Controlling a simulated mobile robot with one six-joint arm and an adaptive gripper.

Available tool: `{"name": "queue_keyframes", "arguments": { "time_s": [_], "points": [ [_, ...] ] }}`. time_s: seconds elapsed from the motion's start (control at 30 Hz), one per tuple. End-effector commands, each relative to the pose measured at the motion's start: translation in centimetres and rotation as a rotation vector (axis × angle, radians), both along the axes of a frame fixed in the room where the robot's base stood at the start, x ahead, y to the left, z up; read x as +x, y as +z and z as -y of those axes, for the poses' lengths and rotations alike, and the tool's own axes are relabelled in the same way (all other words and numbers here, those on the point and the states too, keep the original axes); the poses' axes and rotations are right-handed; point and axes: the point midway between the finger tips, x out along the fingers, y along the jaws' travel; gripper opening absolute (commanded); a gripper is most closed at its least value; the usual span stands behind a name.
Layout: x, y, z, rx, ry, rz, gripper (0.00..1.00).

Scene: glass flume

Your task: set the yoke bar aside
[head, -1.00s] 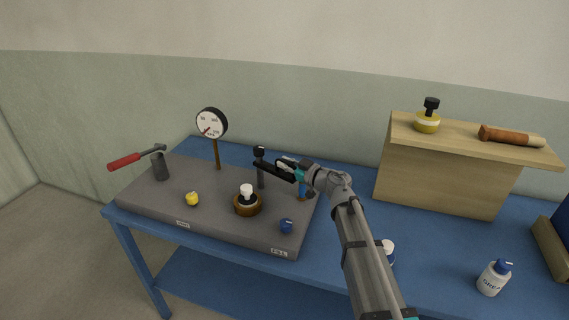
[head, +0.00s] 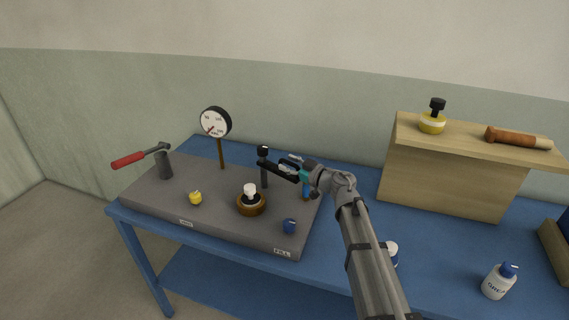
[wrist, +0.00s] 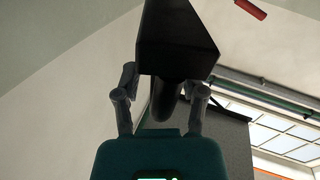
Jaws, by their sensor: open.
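The yoke bar (head: 273,168), a short black bar, lies level between the dark post (head: 264,180) with a black knob and the blue post (head: 305,191) on the grey bench block. My gripper (head: 291,163) is at its right end. In the wrist view the black bar end (wrist: 178,40) looms large ahead, with a dark round part below it. My gripper's two fingers (wrist: 163,97) stand apart, one on each side of that part. Whether they touch it cannot be told. The bar's far end is hidden in the wrist view.
A wooden shelf (head: 450,180) stands at right. Blue table (head: 430,250) is partly clear.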

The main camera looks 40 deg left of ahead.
Motion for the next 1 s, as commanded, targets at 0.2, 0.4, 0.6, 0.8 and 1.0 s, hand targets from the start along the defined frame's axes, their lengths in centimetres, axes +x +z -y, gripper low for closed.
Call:
{"name": "queue_keyframes", "arguments": {
  "time_s": [0.2, 0.4, 0.6, 0.8, 1.0],
  "points": [
    [0.0, 0.0, 0.2, 0.001, 0.0, 0.0, 0.54],
    [-0.1, 0.0, 1.6, 0.001, 0.001, -0.001, 0.54],
    [-0.1, 0.0, 4.4, 0.0, 0.0, -0.001, 0.54],
    [-0.1, 0.0, 7.7, 0.0, 0.0, 0.0, 0.54],
    [0.1, 0.0, 10.4, 0.0, 0.0, 0.0, 0.54]
  ]
}}
